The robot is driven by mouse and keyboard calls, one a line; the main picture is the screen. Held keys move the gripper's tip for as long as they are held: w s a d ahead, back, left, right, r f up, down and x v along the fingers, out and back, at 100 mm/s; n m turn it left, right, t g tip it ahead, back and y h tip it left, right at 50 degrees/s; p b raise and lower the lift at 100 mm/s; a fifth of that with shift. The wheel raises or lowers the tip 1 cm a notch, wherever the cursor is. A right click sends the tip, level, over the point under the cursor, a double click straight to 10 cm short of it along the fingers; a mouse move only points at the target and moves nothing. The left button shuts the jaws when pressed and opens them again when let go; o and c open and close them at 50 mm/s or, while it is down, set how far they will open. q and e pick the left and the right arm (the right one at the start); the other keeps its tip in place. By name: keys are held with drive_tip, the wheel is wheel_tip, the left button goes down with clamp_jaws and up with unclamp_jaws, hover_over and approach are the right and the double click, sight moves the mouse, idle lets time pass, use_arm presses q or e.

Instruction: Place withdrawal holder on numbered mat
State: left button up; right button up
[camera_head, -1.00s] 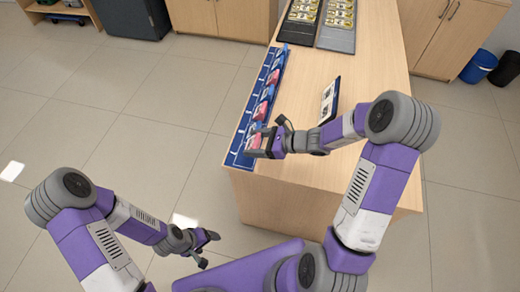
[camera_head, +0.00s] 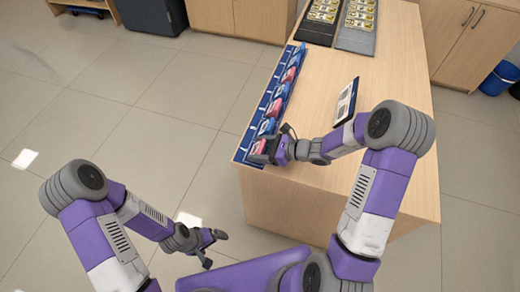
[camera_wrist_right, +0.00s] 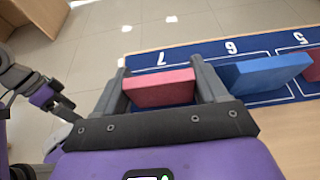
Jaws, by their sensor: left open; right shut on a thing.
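The long blue numbered mat (camera_head: 242,156) lies along the left edge of the wooden counter. Its numbers 7, 6 and 5 show in the right wrist view (camera_wrist_right: 215,47). My right gripper (camera_head: 264,154) is over the mat's near end. In the wrist view, its fingers (camera_wrist_right: 160,85) are shut on a red-pink holder (camera_wrist_right: 160,90) at the space marked 7. I cannot tell whether the holder touches the mat. A blue holder (camera_wrist_right: 268,74) stands tilted at 6. My left gripper (camera_head: 212,245) is open and empty, low over the floor in front of the counter.
Several red and blue holders (camera_head: 278,104) stand in a row farther along the mat. A dark-framed tablet or sign (camera_head: 346,101) stands mid-counter. Two trays (camera_head: 318,30) (camera_head: 356,40) with yellow items lie at the far end. The counter's near right part (camera_head: 395,75) is mostly clear.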

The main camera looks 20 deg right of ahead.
drive_tip(key=shift+f, duration=0.15)
drive_tip(key=o, duration=1.1)
drive_tip(key=shift+c, duration=0.2)
drive_tip(key=shift+r, duration=0.2)
drive_tip(key=shift+d+r, duration=0.1)
drive_tip(key=shift+r, duration=0.1)
drive_tip(key=p+v, duration=0.3)
drive_tip(key=v, duration=0.8)
drive_tip(key=shift+s+d, duration=0.3)
